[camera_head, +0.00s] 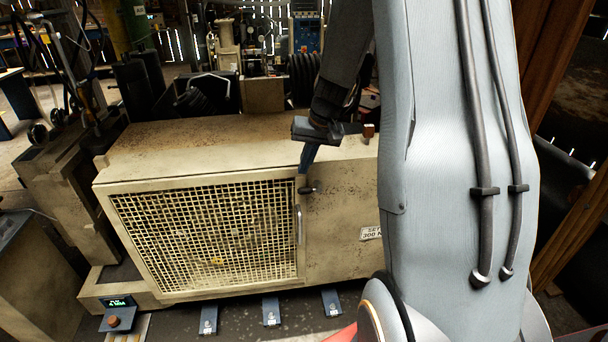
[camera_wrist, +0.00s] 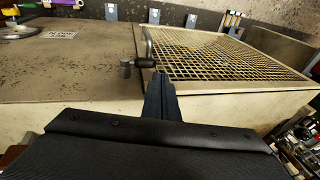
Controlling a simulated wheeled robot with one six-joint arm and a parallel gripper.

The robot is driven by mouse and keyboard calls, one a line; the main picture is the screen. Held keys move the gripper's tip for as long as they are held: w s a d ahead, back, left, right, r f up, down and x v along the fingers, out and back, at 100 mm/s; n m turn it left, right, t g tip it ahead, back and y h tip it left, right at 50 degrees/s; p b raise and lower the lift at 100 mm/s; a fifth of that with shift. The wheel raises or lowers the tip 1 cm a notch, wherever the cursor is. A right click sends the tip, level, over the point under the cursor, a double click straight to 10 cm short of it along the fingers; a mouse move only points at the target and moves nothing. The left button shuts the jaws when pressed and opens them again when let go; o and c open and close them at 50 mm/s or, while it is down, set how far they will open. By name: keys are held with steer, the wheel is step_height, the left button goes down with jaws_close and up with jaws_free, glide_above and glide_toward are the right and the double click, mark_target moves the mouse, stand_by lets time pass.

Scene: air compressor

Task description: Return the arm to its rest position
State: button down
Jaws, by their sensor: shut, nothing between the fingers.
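My gripper (camera_head: 306,168) hangs from the arm in front of the cream compressor housing (camera_head: 230,150), near its top front edge. In the wrist view the dark fingers (camera_wrist: 160,82) are together and hold nothing. A small black-handled lever (camera_head: 307,190) sticks out of the housing just below the fingertips. In the wrist view the lever (camera_wrist: 136,66) lies just beyond and left of the fingertips; a small gap seems to separate them. My arm is bent, with its large grey link filling the right of the head view.
A yellowish mesh grille (camera_head: 210,235) covers the housing's front, with a vertical bar handle (camera_head: 299,225) at its right edge. A small green-lit display box (camera_head: 118,313) stands at the lower left. Wooden posts (camera_head: 560,60) rise at the right. Machinery crowds the back.

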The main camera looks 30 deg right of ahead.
steer(key=a+v, duration=0.1)
steer(key=v, duration=0.5)
steer(key=shift+a+r+b, duration=0.35)
steer(key=shift+r+b, duration=0.1)
steer(key=shift+r, duration=0.1)
steer(key=s+a+f+n+g+h, duration=0.1)
steer(key=s+a+f+n, duration=0.1)
steer(key=s+a, duration=0.5)
steer(key=s+a+f+n+g+h, duration=0.1)
steer(key=s+a+f, duration=0.3)
steer(key=s, duration=0.9)
steer(key=a+n, duration=0.1)
steer(key=a, duration=0.2)
steer(key=shift+a, duration=0.15)
